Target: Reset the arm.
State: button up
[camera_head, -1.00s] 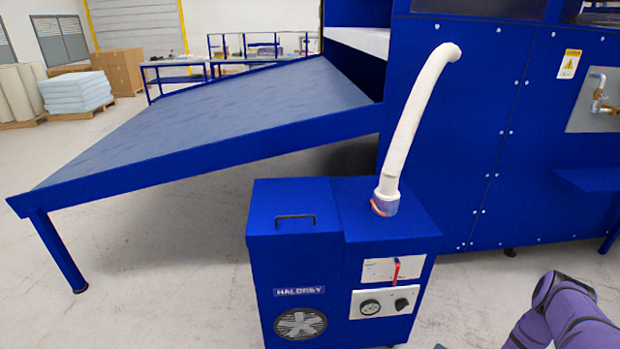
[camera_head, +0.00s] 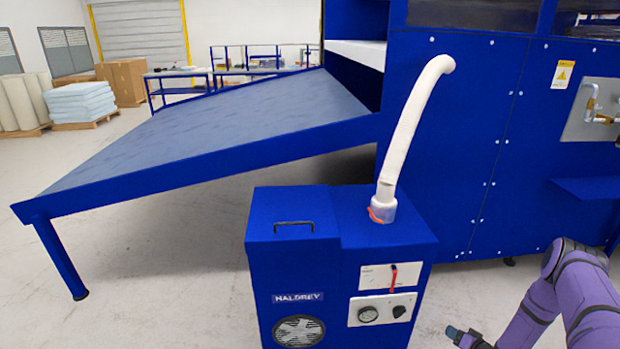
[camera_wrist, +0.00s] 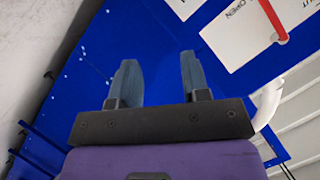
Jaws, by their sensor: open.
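My purple arm shows at the lower right of the head view, bent, with my gripper at the bottom edge beside the blue pump unit. Only part of the gripper shows there. In the wrist view my gripper (camera_wrist: 158,85) is open, its two grey-blue fingers apart with nothing between them. Behind the fingers is a blue panel, with a white label plate (camera_wrist: 245,30) and a red lever (camera_wrist: 273,20) at the upper right. I cannot tell from the wrist view how far the fingers are from the panel.
The blue pump unit (camera_head: 290,258) has a white hose (camera_head: 412,120) rising to the large blue machine (camera_head: 500,160). A sloped blue table (camera_head: 215,125) stands at left. A wall tap (camera_head: 595,105) and blue shelf (camera_head: 588,188) are above my arm. Floor around the unit is clear.

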jog(key=w+d+r+n+g+h, duration=0.15)
jog(key=w+r, duration=0.45)
jog(key=r, duration=0.6)
jog(key=w+d+r+n+g+h, duration=0.1)
jog(key=w+d+r+h, duration=0.1)
jog(key=w+r, duration=0.8)
jog(key=s+a+r+g+h, duration=0.1)
jog(key=s+a+r, duration=0.1)
jog(key=r, duration=0.9)
jog(key=s+a+r+h, duration=0.1)
jog(key=a+r, duration=0.1)
jog(key=r, duration=0.8)
jog(key=s+a+r+g, duration=0.1)
jog(key=s+a+r, duration=0.1)
jog(key=r, duration=0.9)
jog(key=s+a+r+g, duration=0.1)
jog(key=s+a+r, duration=0.5)
jog(key=s+r, duration=0.3)
jog(key=s+a+r, duration=0.6)
jog(key=s+r, duration=0.3)
jog(key=r, duration=0.1)
jog(key=s+a+r+n+g, duration=0.1)
jog(key=s+a, duration=0.3)
jog(key=s, duration=0.8)
jog(key=s+a+r+n+g+y, duration=0.1)
jog(key=s+a, duration=0.4)
jog(key=s, duration=0.8)
jog(key=shift+r, duration=0.35)
jog(key=shift+y, duration=0.25)
